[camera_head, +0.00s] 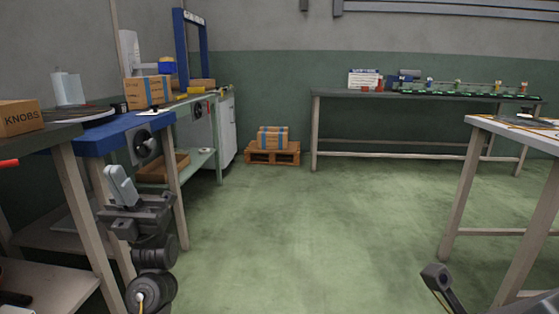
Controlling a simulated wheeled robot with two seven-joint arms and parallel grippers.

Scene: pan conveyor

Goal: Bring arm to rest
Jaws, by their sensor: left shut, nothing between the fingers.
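My left gripper (120,184) is at the lower left of the head view, in front of the left workbenches. Its grey fingers are shut, with nothing between them, and point up. It is apart from the blue-topped bench (90,139) behind it. A dark part of my right arm (437,277) shows at the bottom right edge.
A box marked KNOBS (20,117) sits on the near left bench. A green-topped bench (220,98) stands behind. A pallet (272,154) bears a carton. A long table (330,93) is at the back, a white-topped table (500,130) at right. The middle floor is clear.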

